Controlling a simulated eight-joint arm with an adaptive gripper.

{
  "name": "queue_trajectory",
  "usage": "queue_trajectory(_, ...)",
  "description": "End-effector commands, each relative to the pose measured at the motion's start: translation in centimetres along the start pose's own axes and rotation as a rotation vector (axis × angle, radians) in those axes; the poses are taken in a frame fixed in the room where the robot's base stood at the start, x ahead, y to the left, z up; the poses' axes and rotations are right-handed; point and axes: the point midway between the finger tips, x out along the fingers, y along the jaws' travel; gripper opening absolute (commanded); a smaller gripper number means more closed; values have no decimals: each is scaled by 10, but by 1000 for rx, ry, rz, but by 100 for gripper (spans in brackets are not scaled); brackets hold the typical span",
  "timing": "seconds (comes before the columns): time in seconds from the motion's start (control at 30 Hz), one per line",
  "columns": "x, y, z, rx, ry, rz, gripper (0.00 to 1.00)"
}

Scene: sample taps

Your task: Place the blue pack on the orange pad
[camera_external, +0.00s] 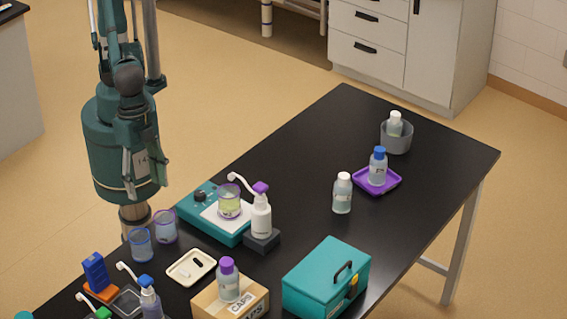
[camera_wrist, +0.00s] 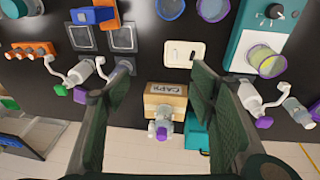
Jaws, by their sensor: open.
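The blue pack (camera_external: 95,271) is a small upright block at the lower left of the external view. It stands on the orange pad (camera_external: 101,292), whose edges show around its foot. In the wrist view the blue pack (camera_wrist: 92,16) is at the upper left, with part of the orange pad (camera_wrist: 106,3) at the top edge beside it. My gripper (camera_wrist: 162,76) is open in the wrist view, with nothing between its fingers. It is apart from the pack. In the external view I cannot make out its fingertips.
Grey trays (camera_wrist: 122,39), squeeze bottles (camera_wrist: 83,72) and an orange rack (camera_wrist: 32,50) are close to the pack. A white dish (camera_external: 191,267), cups (camera_external: 140,244), a CAPS box (camera_external: 245,302) and a teal case (camera_external: 325,280) crowd the near half. The far table is clearer.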

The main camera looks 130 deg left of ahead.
Motion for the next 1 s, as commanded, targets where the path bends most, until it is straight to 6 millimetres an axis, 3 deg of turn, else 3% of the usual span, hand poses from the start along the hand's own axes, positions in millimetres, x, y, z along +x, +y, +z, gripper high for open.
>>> queue_trajectory(0.1, -16, -31, -1, -3, 29, 7, 55)
queue_trajectory(0.47, -58, -115, 5, 1, 124, 18, 55)
queue_trajectory(1.0, -101, -227, 41, 11, 273, -6, 55)
